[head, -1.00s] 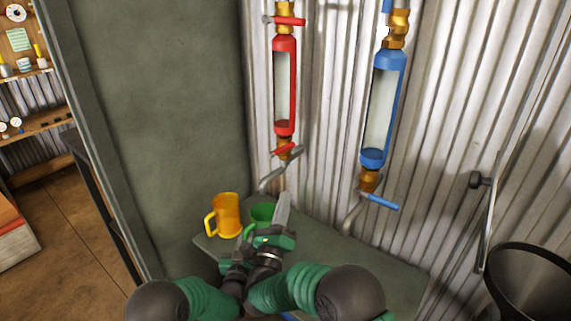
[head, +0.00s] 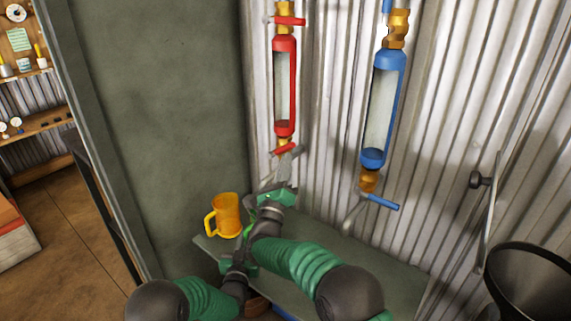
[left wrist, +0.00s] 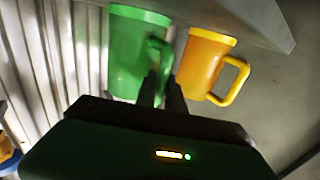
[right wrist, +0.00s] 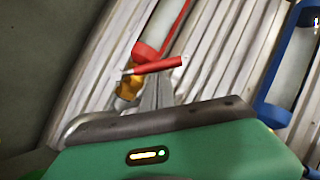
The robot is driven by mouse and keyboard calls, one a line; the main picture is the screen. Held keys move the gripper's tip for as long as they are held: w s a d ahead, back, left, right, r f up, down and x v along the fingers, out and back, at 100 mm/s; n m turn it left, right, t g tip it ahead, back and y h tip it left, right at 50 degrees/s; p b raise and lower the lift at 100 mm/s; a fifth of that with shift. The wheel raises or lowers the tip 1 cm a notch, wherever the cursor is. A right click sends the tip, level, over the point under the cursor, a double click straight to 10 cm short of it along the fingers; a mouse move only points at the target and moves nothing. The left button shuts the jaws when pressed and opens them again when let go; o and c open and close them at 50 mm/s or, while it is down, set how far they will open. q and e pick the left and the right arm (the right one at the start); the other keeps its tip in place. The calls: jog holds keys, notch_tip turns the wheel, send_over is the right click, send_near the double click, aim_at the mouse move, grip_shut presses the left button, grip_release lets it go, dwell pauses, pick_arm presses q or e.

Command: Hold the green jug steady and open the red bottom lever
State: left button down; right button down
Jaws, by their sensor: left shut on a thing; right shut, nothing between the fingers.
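The green jug (left wrist: 130,60) fills the upper left of the left wrist view. My left gripper (left wrist: 163,90) is shut on its handle. In the head view my right arm hides the jug. The red bottom lever (head: 284,149) sits at the foot of the red sight tube, and it also shows in the right wrist view (right wrist: 158,66). My right gripper (head: 284,172) is shut and empty, its fingertips just below the lever. In the right wrist view the fingers (right wrist: 158,88) end close under the lever; I cannot tell whether they touch it.
An orange jug (head: 226,214) stands on the grey shelf (head: 385,262), beside the green jug. A blue tube (head: 381,110) with a blue lever (head: 381,201) is to the right. A red top lever (head: 288,20) is above. A dark funnel (head: 530,285) is at lower right.

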aim_at(280, 149)
jog(key=shift+r+n+y, duration=0.45)
jog(key=shift+n+y, duration=0.05)
jog(key=shift+n, duration=0.3)
jog(key=n, duration=0.1)
jog(key=r+n+y, duration=0.1)
jog(key=n, duration=0.1)
jog(key=shift+w+a+r+g+y, duration=0.25)
jog(key=shift+r+g+y, duration=0.05)
jog(key=shift+g+y, duration=0.1)
jog(key=n, duration=0.1)
jog(key=r+n+g+y, duration=0.1)
jog(key=n, duration=0.1)
jog(key=shift+w+a+r, duration=0.2)
jog(key=shift+w+a, duration=0.15)
jog(key=shift+a, duration=0.05)
jog(key=shift+w+a+r+n+g+y, duration=0.3)
jog(key=shift+w+a+r+n+y, duration=0.15)
jog(key=shift+w+a+r, duration=0.25)
